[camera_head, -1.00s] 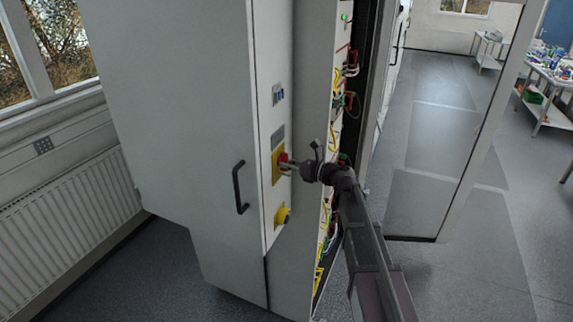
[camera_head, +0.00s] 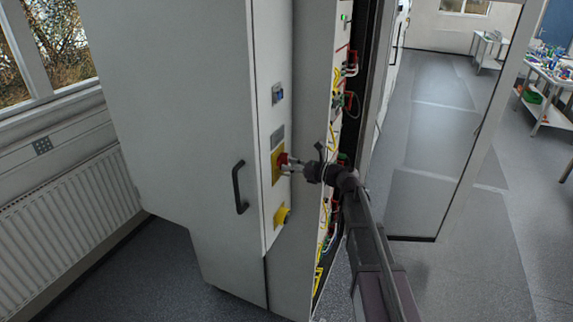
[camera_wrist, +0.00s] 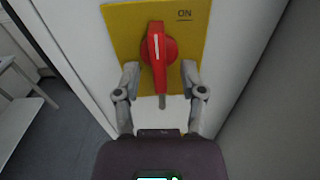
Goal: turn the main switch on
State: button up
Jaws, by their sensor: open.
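The main switch is a red rotary handle (camera_wrist: 157,52) on a yellow plate (camera_wrist: 120,25) marked ON at its upper right, seen in the wrist view. The handle stands upright in that view, with a white line along it. In the head view the red handle (camera_head: 282,160) sits on the cabinet front. My gripper (camera_wrist: 160,80) is open, one finger on each side of the handle's lower part. Small gaps seem to show between the fingers and the handle; contact cannot be told. In the head view my gripper (camera_head: 291,166) reaches the switch from the right.
The grey cabinet (camera_head: 180,120) has a black door handle (camera_head: 238,188) left of the switch. An open bay with wiring (camera_head: 335,140) lies right.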

jog(key=v, duration=1)
jog(key=shift+d, duration=0.25)
jog(key=shift+s, duration=0.1)
jog(key=s+f+n+g+h+b, duration=0.1)
jog(key=s+f+n+h+b, duration=0.25)
jog(key=f, duration=0.35)
jog(key=s+d+f+n+g+h+b, duration=0.1)
jog(key=s+f+n+g+h+b, duration=0.1)
jog(key=s+f+n, duration=0.35)
jog(key=s+f+n+g+h+b, duration=0.1)
jog(key=s+f+n+h+b, duration=0.15)
jog(key=f, duration=0.65)
jog(key=s+d+f+n+g+h+b, duration=0.2)
jog(key=s+d+f+n+h+b, duration=0.5)
jog(key=f, duration=0.5)
jog(key=shift+s+d+f+n+h+b, duration=0.3)
jog(key=shift+s+d+n+h, duration=0.7)
jog(key=shift+s+d+n, duration=0.85)
jog(key=shift+w, duration=0.15)
